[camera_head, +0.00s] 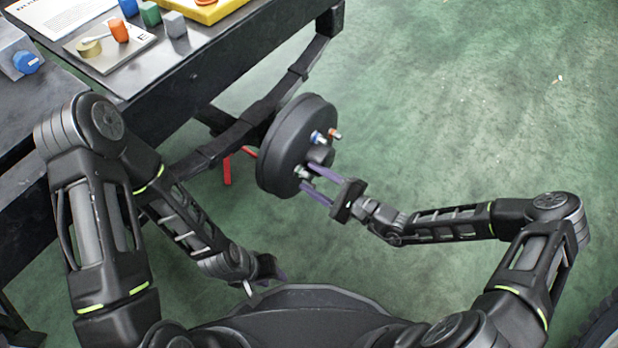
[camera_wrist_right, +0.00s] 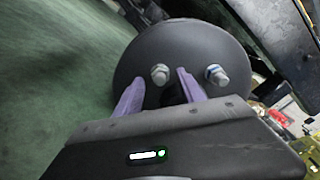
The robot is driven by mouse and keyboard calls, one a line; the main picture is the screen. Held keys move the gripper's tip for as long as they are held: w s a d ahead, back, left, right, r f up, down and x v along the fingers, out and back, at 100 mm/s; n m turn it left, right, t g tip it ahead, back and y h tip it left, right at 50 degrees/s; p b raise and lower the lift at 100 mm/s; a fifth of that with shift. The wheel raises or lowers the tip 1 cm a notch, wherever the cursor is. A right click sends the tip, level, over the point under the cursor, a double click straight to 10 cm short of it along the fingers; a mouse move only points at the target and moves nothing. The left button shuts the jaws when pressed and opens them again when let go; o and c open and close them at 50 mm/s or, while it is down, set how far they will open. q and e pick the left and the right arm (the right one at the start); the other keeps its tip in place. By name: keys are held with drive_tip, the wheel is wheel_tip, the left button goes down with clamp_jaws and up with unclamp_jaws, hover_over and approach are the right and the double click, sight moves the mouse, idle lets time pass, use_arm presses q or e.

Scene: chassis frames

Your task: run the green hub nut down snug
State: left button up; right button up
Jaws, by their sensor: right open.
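The dark round hub (camera_head: 284,150) hangs beside the bench frame, its studded face toward the right.
The dark bench (camera_head: 220,62) runs along the upper left. A red part (camera_head: 227,168) stands behind the hub. Open green floor lies right.

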drive_tip(key=shift+x, duration=0.85)
drive_tip(key=shift+c, duration=0.6)
clamp_jaws()
